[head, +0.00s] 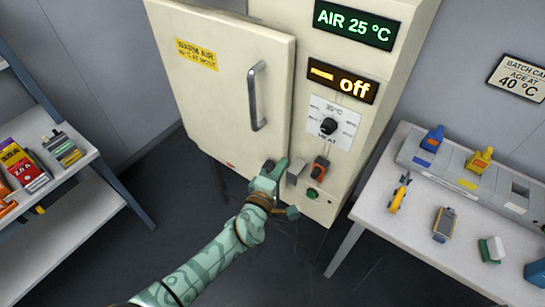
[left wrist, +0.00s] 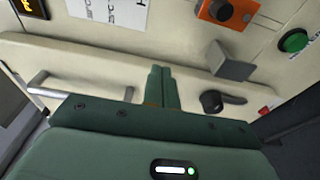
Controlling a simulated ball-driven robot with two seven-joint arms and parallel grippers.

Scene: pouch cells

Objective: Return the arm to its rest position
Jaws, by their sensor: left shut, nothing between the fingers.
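My left arm comes in from the bottom of the head view. Its green gripper (head: 272,172) is near the lower right corner of the cream cabinet door (head: 225,80). In the left wrist view the gripper's two fingers (left wrist: 162,88) are pressed together with nothing between them, pointing at the door's edge. A dark latch (left wrist: 222,100) shows to the right of the fingers in the wrist view; whether they touch it I cannot tell. The door looks closed, with a metal handle (head: 257,96). My right gripper is not in view.
The cabinet panel shows "AIR 25 °C" (head: 354,25), "off" (head: 342,82), a heat dial (head: 328,126) and an orange switch (head: 319,168). A white table (head: 400,225) with tools stands at right. A shelf (head: 70,215) with packs stands at left. Dark floor lies between.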

